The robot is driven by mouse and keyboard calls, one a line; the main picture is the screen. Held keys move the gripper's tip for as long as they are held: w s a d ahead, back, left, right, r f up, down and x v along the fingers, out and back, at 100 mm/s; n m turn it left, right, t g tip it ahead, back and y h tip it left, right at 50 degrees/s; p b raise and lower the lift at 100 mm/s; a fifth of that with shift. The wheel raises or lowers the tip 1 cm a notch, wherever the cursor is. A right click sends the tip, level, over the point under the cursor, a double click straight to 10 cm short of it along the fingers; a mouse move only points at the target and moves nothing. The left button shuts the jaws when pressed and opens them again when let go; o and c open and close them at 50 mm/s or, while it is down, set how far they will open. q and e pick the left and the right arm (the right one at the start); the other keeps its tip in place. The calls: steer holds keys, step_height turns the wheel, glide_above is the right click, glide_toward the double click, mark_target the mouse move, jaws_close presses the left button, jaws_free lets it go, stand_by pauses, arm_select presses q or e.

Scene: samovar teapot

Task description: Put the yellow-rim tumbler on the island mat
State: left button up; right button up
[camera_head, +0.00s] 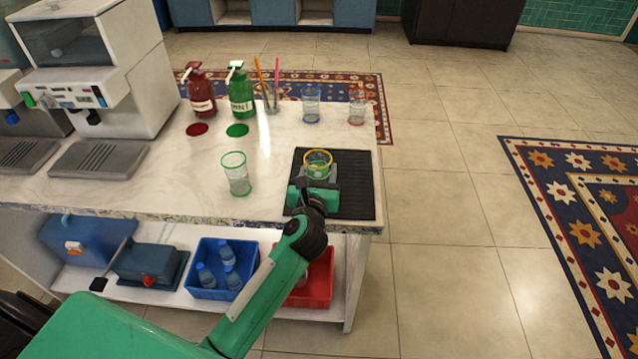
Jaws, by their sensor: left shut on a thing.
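The yellow-rim tumbler (318,158) is over the dark island mat (355,187) on the right end of the counter. My left gripper (316,178) is shut on the tumbler, with the jaws around its lower part. The tumbler looks upright. Its base is hidden by the gripper, so I cannot tell whether it touches the mat. My right gripper is not in view.
A green-rim tumbler (236,174) stands left of the mat. Blue-rim (311,105) and red-rim (357,106) tumblers stand behind it. Red (200,92) and green (240,93) pump bottles and a glass with straws (270,98) are at the back. A drink machine (95,75) fills the left.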

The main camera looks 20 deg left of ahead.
arm_select(q)
step_height(320, 180, down, 4)
steer(key=shift+r+b, duration=0.1)
steer(key=shift+b, duration=0.25)
steer(key=shift+f, duration=0.25)
steer(key=o, duration=1.1)
steer(key=shift+r, duration=0.1)
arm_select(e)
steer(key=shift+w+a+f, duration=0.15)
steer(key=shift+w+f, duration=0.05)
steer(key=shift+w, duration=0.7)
